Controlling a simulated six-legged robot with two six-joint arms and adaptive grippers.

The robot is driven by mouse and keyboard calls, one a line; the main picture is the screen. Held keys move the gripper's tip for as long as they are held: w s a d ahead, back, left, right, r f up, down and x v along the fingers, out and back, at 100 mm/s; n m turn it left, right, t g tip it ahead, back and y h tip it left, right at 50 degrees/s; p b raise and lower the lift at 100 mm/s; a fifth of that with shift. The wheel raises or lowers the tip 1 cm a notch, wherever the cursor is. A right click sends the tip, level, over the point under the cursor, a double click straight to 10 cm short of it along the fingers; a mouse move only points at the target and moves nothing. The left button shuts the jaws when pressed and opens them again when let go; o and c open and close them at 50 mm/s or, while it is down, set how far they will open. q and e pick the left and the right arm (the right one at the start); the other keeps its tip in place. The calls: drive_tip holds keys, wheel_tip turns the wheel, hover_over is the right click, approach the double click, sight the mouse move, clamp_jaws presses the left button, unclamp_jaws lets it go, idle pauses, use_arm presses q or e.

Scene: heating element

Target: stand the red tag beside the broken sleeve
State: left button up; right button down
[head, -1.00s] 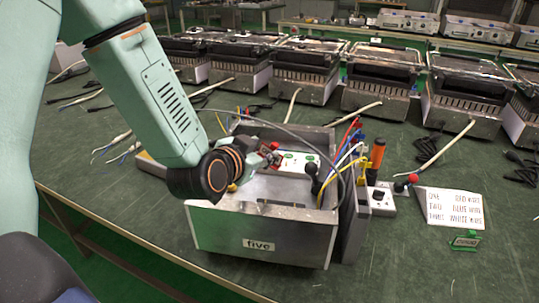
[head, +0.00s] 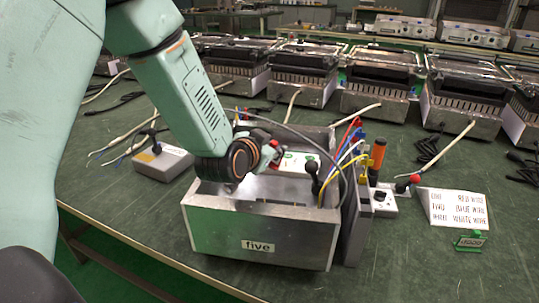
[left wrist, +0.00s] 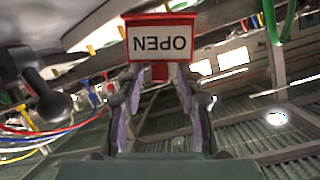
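The red tag (left wrist: 161,41) is a small red-framed plate with a white face. Its word OPEN reads upside down in the left wrist view. My left gripper (left wrist: 157,82) is shut on the tag's red stem, with a finger on each side. In the head view a bit of the red tag (head: 275,154) shows at the gripper, above the open metal box marked five (head: 215,215). The gripper's fingers are mostly hidden there by my wrist. I cannot make out a broken sleeve. My right gripper is not in view.
Coloured wires (head: 352,150) and an orange-handled tool (head: 377,155) stand right of the box. A white note card (head: 455,208) and a small green tag (head: 470,241) are further right. A grey switch box (head: 163,162) lies left. Several heaters line the back.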

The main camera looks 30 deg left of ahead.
use_arm(q)
drive_tip(key=shift+d, duration=0.1)
clamp_jaws()
drive_tip(key=shift+r, duration=0.1)
wheel_tip(320, 180, up, 10)
drive_tip(key=p, duration=0.3)
drive_tip(key=shift+p, duration=0.4)
